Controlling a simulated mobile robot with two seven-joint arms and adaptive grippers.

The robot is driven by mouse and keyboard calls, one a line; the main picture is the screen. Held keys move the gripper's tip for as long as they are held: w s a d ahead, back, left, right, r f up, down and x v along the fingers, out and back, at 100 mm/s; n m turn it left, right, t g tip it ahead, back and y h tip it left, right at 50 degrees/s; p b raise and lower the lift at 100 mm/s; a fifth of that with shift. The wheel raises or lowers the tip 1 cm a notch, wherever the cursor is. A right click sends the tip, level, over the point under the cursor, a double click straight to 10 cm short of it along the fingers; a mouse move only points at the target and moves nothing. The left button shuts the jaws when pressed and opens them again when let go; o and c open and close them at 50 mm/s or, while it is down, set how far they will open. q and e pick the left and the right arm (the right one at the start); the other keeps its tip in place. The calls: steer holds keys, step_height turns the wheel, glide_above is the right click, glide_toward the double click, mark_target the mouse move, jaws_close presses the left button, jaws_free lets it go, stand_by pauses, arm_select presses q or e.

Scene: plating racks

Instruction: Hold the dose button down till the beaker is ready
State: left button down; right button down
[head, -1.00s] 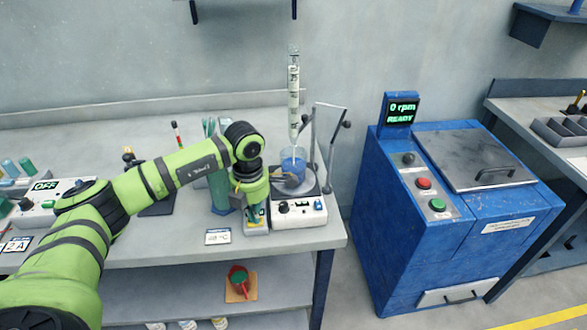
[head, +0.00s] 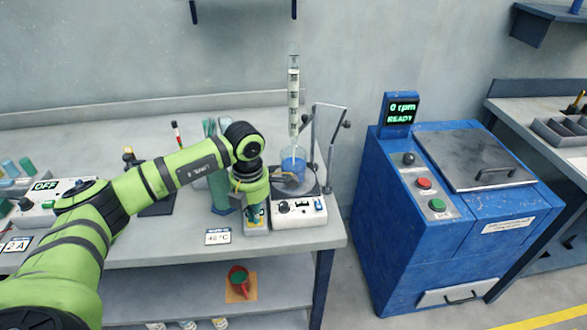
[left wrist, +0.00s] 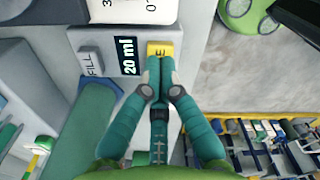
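The yellow dose button (left wrist: 160,48), its lettering mostly covered, sits on a small grey dosing box beside a display (left wrist: 125,55) that reads 20 ml. My left gripper (left wrist: 157,64) is shut with nothing between its fingers. Its tips are at the button's near edge and seem to touch it; how far the button is pressed cannot be told. In the head view the gripper (head: 255,215) points down at the box. The beaker (head: 292,161) with blue contents stands on the white stirrer plate (head: 300,210) under a tall glass column (head: 293,95). My right gripper is not in view.
A grey FILL button (left wrist: 91,61) is beside the display. A metal stand frame (head: 328,125) rises behind the beaker. A temperature card (head: 218,237) lies at the bench's front edge. A blue centrifuge (head: 380,240) reading 0 rpm READY stands to the right.

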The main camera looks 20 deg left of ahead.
arm_select(q)
step_height(320, 180, up, 7)
steer(key=p, duration=0.4)
stand_by(0.4)
